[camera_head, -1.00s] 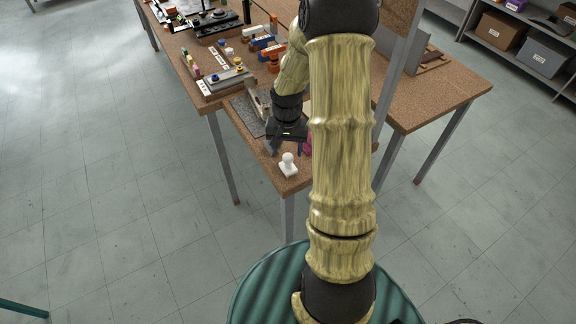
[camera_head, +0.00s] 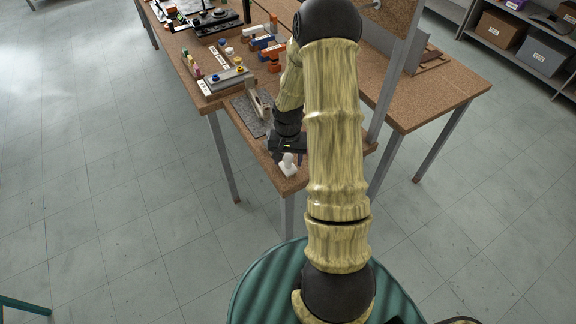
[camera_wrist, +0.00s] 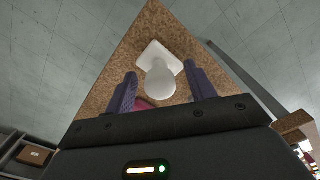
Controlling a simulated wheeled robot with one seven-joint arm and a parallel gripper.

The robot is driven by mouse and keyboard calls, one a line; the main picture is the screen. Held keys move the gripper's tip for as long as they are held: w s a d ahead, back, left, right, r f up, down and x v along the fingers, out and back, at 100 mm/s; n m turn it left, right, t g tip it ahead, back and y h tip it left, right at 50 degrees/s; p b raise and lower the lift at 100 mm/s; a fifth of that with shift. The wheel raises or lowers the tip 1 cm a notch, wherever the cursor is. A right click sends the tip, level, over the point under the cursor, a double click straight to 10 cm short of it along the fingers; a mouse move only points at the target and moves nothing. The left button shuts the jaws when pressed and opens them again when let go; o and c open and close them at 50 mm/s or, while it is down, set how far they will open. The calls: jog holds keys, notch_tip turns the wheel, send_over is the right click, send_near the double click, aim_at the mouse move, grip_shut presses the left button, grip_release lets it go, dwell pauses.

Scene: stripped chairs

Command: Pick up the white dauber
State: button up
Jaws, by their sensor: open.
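The white dauber (camera_head: 288,168) stands near the front corner of the cork-topped table, with a square base and a rounded knob. In the wrist view the dauber (camera_wrist: 159,75) lies between and a little beyond my two open fingers, its knob nearest me. My gripper (camera_head: 288,155) is just above and behind the dauber in the head view and partly covers it. In the wrist view my gripper (camera_wrist: 161,88) is open and holds nothing. I cannot tell whether a finger touches the dauber.
A pink-red thing (camera_wrist: 145,103) shows on the tabletop beside the dauber, partly hidden by my gripper. The table's edges are close around the dauber.

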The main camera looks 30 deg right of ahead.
jog(key=c, duration=1.1)
jog(key=shift+r, duration=0.1)
notch_tip(320, 180, up, 10)
jog(key=shift+f+b, duration=0.1)
jog(key=shift+b, duration=0.55)
jog(key=shift+o, duration=0.7)
